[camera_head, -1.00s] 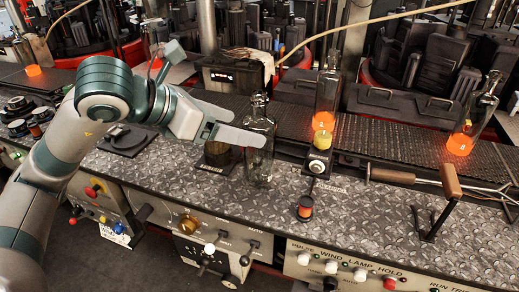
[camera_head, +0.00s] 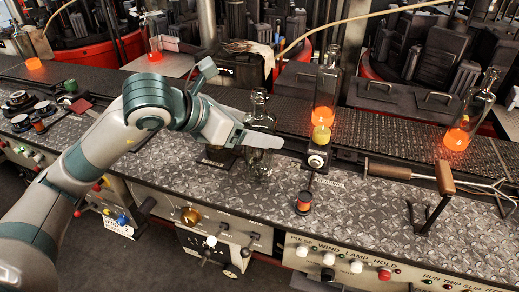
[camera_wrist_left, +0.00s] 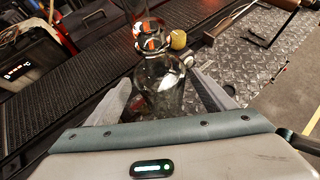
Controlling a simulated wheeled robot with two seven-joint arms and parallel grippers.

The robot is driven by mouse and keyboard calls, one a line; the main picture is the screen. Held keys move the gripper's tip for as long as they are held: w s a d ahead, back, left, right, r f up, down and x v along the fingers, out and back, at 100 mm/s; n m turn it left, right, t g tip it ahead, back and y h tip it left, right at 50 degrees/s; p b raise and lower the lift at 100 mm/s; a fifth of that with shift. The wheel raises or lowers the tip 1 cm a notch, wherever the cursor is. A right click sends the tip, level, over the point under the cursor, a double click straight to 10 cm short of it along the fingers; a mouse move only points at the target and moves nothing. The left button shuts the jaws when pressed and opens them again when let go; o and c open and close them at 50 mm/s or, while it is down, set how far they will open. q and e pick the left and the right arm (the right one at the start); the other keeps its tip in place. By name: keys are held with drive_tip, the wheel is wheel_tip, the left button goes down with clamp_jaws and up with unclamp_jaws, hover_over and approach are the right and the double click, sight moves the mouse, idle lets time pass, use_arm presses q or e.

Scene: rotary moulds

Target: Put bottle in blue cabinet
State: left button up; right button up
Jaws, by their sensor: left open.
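A clear glass bottle (camera_head: 257,108) stands upright on the diamond-plate ledge, in front of the dark conveyor. It also shows in the left wrist view (camera_wrist_left: 160,82), neck up, between my two fingers. My left gripper (camera_head: 270,138) is open around the bottle. One finger crosses in front of the bottle in the head view; the other is largely hidden. Gaps between fingers and glass are hard to judge. No blue cabinet is in view. My right gripper is not in view.
Two bottles with glowing orange bases, one at centre (camera_head: 326,85) and one at right (camera_head: 468,120), stand on the conveyor (camera_head: 400,135). A small yellow cylinder (camera_head: 321,137) and a wooden-handled tool (camera_head: 445,178) are right of my gripper. Control panels line the front.

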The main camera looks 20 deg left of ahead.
use_arm(q)
drive_tip(key=shift+w+d+f, duration=0.1)
drive_tip(key=shift+w+d, duration=0.05)
drive_tip(key=shift+w, duration=0.05)
drive_tip(key=shift+p+x, duration=0.85)
drive_tip(key=shift+x, duration=1.45)
drive_tip(key=shift+s, duration=0.1)
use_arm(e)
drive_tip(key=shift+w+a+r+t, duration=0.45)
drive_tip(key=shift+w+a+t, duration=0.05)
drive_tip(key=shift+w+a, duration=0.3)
use_arm(q)
drive_tip(key=c, duration=1.7)
